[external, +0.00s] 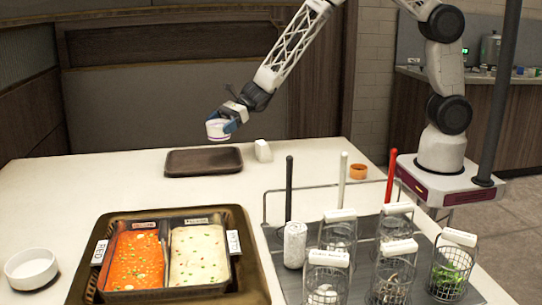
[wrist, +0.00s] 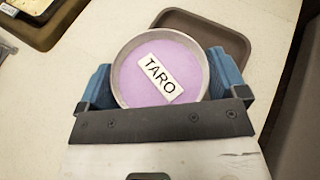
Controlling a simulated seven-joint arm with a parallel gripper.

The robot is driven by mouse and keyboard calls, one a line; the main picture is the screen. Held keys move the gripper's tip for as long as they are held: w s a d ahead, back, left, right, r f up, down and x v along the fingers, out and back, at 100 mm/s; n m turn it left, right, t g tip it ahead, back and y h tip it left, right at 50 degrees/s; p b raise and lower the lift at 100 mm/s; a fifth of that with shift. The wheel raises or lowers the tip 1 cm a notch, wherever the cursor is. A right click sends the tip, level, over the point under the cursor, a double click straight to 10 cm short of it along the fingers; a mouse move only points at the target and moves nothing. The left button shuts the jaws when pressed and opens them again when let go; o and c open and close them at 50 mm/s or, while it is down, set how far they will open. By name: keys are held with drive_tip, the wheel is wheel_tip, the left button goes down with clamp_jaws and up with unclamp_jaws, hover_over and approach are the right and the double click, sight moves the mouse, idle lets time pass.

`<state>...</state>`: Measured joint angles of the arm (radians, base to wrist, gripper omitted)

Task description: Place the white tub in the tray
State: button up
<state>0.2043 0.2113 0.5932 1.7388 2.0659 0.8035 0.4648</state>
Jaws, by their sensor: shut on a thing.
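My gripper (external: 228,122) is shut on a round white tub (external: 215,131), holding it in the air above the far part of the table. In the wrist view the tub (wrist: 122,88) sits between the two blue fingers, with a purple filling and a label reading TARO. The brown tray (external: 204,161) lies flat on the table below it in the external view and looks empty. In the wrist view the tray (wrist: 250,30) shows beyond the tub, partly hidden by it and the right finger.
A white block (external: 263,151) stands right beside the tray. A large pan (external: 245,270) with orange and cream sauce wells is nearer. A white bowl (external: 31,270) is at the left. Several wire baskets (external: 452,270) and upright handles fill the right. Table left of the tray is clear.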

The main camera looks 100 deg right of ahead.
sight(221, 139)
drive_tip(key=shift+f, duration=2.7)
drive_tip(key=shift+f, duration=0.1)
drive_tip(key=shift+f, duration=1.8)
drive_tip(key=shift+f, duration=0.15)
drive_tip(key=o, duration=0.7)
drive_tip(key=shift+s+d+r, duration=0.3)
drive_tip(key=shift+s+r, duration=0.15)
drive_tip(key=shift+s, duration=0.05)
drive_tip(key=shift+v, duration=5.35)
